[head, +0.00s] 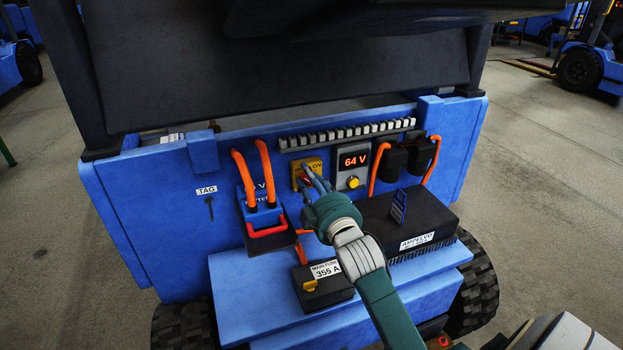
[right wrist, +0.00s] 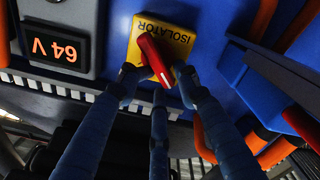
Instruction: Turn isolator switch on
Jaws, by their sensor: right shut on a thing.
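The isolator switch has a yellow plate (head: 298,166) on the blue vehicle panel, left of the 64 V display; the lettering ends in "ON". The right wrist view shows the plate (right wrist: 178,37) upside down, reading "ISOLATOR", with a red handle (right wrist: 152,55) across it, slanted relative to the plate's edges. My right gripper (head: 308,184) is at the switch and partly covers it. My left gripper is not in view.
The 64 V display (head: 354,160) with a yellow button sits right of the switch. A blue connector with a red handle (head: 268,231) and orange cables is at left. A black box (head: 425,219) and a fuse box (head: 320,292) stand below. A dark raised cover overhangs above.

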